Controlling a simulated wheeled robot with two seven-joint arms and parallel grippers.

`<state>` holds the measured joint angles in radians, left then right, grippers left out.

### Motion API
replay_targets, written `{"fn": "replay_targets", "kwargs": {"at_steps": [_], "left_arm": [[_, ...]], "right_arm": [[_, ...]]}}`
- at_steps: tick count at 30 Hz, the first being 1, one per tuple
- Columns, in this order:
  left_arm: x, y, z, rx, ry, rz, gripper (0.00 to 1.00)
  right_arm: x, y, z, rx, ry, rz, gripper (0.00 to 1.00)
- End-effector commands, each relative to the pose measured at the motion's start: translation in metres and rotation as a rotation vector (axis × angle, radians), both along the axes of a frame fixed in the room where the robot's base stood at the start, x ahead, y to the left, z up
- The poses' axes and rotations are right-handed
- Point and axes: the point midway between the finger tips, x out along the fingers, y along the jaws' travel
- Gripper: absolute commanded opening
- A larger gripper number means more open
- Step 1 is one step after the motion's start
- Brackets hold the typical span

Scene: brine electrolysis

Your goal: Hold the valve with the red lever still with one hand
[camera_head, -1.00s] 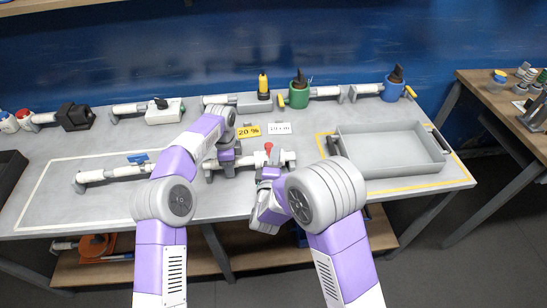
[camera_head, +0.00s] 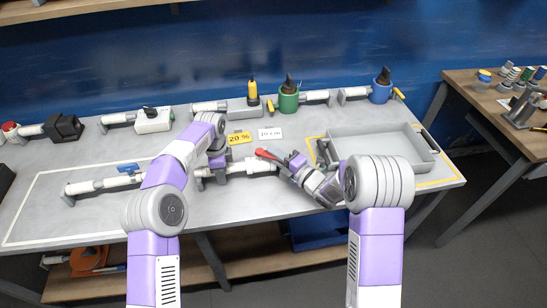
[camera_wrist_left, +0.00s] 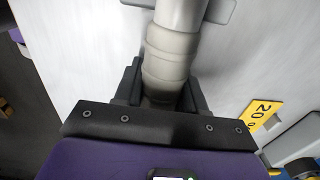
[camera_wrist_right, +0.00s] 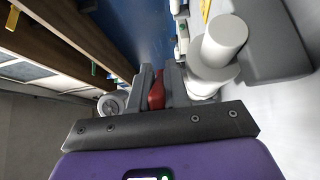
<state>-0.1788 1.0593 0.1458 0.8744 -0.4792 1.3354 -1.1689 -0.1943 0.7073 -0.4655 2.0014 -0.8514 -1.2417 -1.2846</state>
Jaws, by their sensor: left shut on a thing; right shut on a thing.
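The valve with the red lever is a white pipe piece (camera_head: 238,169) lying on the grey table in the head view, in the middle front. My left gripper (camera_head: 218,166) is shut around the left part of this pipe. In the left wrist view the pipe (camera_wrist_left: 170,55) runs between my left fingers (camera_wrist_left: 162,92). The red lever (camera_head: 265,153) sits at the pipe's right end. My right gripper (camera_head: 284,162) is shut on the lever from the right. In the right wrist view the red lever (camera_wrist_right: 157,90) shows between the fingers (camera_wrist_right: 157,100).
A valve with a blue lever (camera_head: 105,184) lies to the left inside a white outline. A grey tray (camera_head: 375,174) stands right, behind my right arm. A yellow "20 %" card (camera_head: 239,138) and a white card (camera_head: 270,133) lie behind the valve. Several pipe fittings line the back.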

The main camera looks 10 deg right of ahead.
Motion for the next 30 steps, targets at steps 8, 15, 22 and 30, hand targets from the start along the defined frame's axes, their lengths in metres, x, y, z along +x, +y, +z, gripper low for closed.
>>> {"fn": "replay_targets", "kwargs": {"at_steps": [8,15,22,30], "left_arm": [[-0.001,0.000,0.000,0.001,0.002,-0.004,0.00],[-0.001,0.000,0.000,0.001,0.002,-0.004,0.00],[-0.001,-0.001,0.000,0.001,0.002,-0.004,0.00],[0.000,-0.001,0.000,0.001,0.002,-0.003,0.00]], "right_arm": [[0.013,-0.005,0.000,-0.001,-0.005,0.242,0.00],[0.020,-0.004,0.001,-0.001,-0.006,0.406,0.00],[0.024,-0.003,0.001,-0.001,-0.007,0.496,0.00],[0.025,-0.002,0.001,-0.001,-0.003,0.531,0.00]]}}
